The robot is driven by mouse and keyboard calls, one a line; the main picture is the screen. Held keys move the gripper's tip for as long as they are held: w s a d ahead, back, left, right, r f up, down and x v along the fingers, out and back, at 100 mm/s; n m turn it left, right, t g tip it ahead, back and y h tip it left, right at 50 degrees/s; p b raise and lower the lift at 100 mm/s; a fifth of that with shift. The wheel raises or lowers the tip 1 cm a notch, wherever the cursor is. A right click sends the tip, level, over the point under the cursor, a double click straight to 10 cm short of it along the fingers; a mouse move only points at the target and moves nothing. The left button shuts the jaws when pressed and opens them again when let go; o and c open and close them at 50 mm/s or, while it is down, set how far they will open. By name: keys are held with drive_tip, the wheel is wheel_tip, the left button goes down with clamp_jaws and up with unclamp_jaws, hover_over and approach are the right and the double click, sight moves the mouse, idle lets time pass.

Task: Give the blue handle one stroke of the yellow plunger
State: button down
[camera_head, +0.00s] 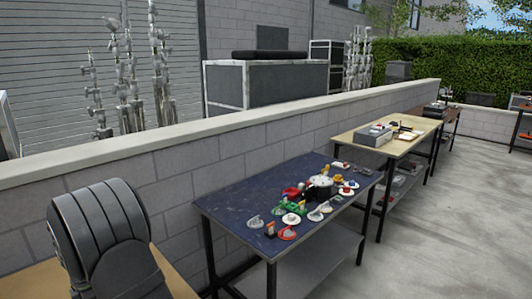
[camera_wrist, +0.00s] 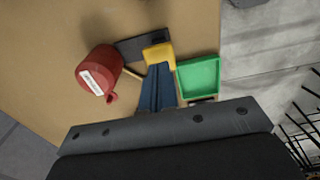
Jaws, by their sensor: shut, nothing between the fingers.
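My gripper (camera_wrist: 160,68) shows in the wrist view as two narrow blue-grey fingers, shut and empty, pointing up the picture. A yellow block-like piece (camera_wrist: 158,54) sits right at the fingertips; I cannot tell whether they touch it. It may be the yellow plunger. A dark grey flat piece (camera_wrist: 132,48) lies against its left side. I cannot make out a separate blue handle; the fingers may cover it. My gripper and these pieces do not show in the head view.
The table edge is just beyond the tray. A dark blue table (camera_head: 240,194) holds several small items.

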drive_tip(key=shift+f, duration=2)
drive_tip(key=shift+r, duration=2)
drive_tip(key=shift+r, duration=0.1)
drive_tip(key=shift+r, duration=2.4)
drive_tip(key=shift+f, duration=0.1)
